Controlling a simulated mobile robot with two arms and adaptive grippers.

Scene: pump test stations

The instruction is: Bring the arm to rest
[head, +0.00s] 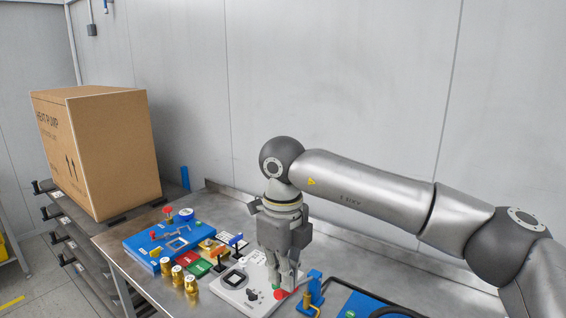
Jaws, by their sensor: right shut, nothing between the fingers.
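My right arm comes in from the right and bends down at its wrist. My right gripper (287,288) points down over the right part of a light grey panel (237,297) on the metal bench. Its fingers are together, with nothing seen between them. The fingertips are beside a red round part (280,294) on the panel; I cannot tell whether they touch it. My left gripper is not in view.
A blue board (150,240) with fittings lies at the bench's left, with brass cylinders (178,276) before it. A blue bracket (315,287) stands close right of the gripper. A large cardboard box (120,150) stands left on a roller rack. The wall is behind.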

